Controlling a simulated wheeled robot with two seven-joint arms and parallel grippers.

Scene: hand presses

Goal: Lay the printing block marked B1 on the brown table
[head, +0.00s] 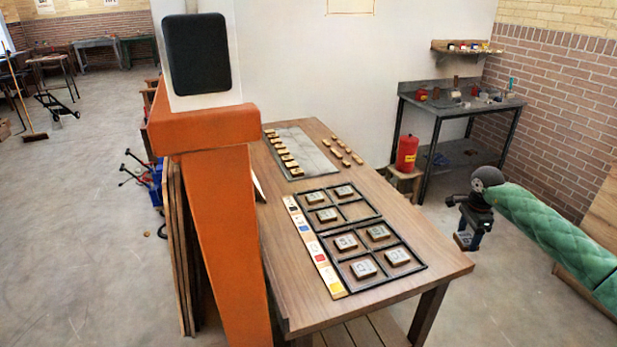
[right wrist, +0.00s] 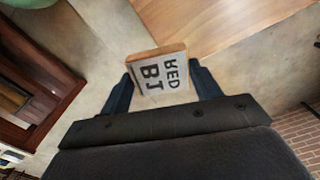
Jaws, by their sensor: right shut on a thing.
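The brown table (head: 440,266) stands in the middle of the head view; its wooden top also shows at the upper right of the right wrist view (right wrist: 225,30). My right gripper (head: 468,228) is right of the table, apart from it. It is shut on the printing block marked B1 (right wrist: 163,76), a wood-edged block with a pale face reading RED and B1. In the head view the block (head: 463,240) is small, below the fingers. In the right wrist view it sits between the dark fingers, with floor behind it. My left gripper is not in view.
A black-framed rack (head: 382,224) on the table holds several blocks, with one compartment empty. A colored strip (head: 314,247) lies beside it. A grey slab (head: 306,147) with wooden pieces lies farther back. Bare wood shows along the table's right side. An orange post (head: 222,220) hides the table's left part.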

